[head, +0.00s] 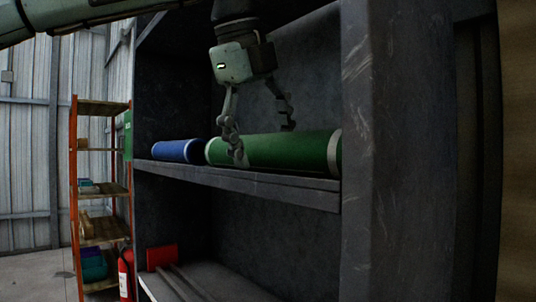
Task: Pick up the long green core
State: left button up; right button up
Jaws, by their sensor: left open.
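The long green core (285,150) lies on its side on the upper shelf of a dark cabinet. It has pale rims at its ends, and its right end is close to the cabinet's thick right post. My left gripper (262,143) points down over the left part of the core. It is open, with one finger in front of the core and the other towards its back. I cannot tell whether the fingers touch it. My right gripper is not in view.
A shorter blue core (178,151) lies just left of the green one on the shelf (250,183). The cabinet post (385,150) stands at right. An orange rack (75,190) and a red extinguisher (125,275) are at left. A red block (161,257) sits below.

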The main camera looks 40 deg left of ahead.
pick_arm(q)
jog(key=shift+c, duration=0.5)
jog(key=c, duration=1.4)
jog(key=shift+c, duration=0.8)
jog(key=shift+r, duration=0.15)
